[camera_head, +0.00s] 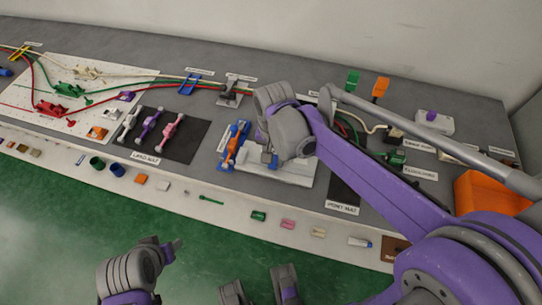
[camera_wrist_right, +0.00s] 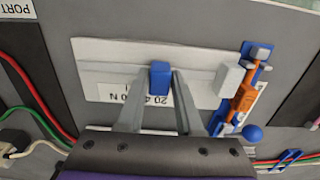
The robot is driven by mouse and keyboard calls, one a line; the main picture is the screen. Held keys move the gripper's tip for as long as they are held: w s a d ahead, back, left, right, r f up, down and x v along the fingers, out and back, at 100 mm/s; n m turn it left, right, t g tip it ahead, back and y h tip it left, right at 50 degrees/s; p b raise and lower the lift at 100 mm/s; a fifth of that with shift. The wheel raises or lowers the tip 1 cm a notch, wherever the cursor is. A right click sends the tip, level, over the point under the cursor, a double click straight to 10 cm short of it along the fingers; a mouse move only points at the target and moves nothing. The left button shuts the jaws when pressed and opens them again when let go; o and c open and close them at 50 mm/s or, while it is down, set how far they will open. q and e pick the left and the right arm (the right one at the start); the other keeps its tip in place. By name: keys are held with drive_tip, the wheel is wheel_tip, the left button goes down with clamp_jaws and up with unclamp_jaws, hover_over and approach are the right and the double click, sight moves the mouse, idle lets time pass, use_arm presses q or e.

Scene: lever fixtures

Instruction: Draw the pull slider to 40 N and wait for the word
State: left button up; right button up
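The pull slider is a white plate (camera_wrist_right: 100,88) with a rail, a blue block (camera_wrist_right: 158,75) and a white block (camera_wrist_right: 229,78). A printed scale (camera_wrist_right: 150,112) reading 20 and 40 N is partly hidden by my fingers. My right gripper (camera_wrist_right: 161,76) is over the plate, its two fingers apart on either side of the blue block. Narrow gaps show beside the block; I cannot tell contact. In the head view my right gripper (camera_head: 272,157) covers much of the slider plate (camera_head: 285,175). My left gripper (camera_head: 168,248) is low at the left, off the bench, its fingers unclear.
An orange and blue lever fixture (camera_wrist_right: 241,97) with a blue ball stands close right of the slider in the wrist view. A dark mat with several levers (camera_head: 165,135) lies left in the head view. Small loose parts, such as a green block (camera_head: 258,215), line the front ledge.

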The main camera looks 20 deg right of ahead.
drive_tip(key=o, duration=0.3)
wheel_tip(320, 180, up, 11)
drive_tip(key=p, duration=0.1)
drive_tip(key=shift+p, duration=0.3)
drive_tip(key=shift+s+f, duration=0.1)
idle(0.5)
drive_tip(key=n+t+p, duration=0.3)
drive_tip(key=p, duration=0.1)
approach(276, 161)
drive_tip(key=s+d, duration=0.2)
drive_tip(key=s, duration=0.1)
drive_tip(key=s+d+f+n+t+p, duration=0.1)
drive_tip(key=s+f+n+t+p, duration=0.1)
drive_tip(key=s, duration=0.3)
drive_tip(key=shift+s+d+n+p, duration=0.3)
drive_tip(key=shift+n+p, duration=0.2)
drive_tip(key=shift+n, duration=0.4)
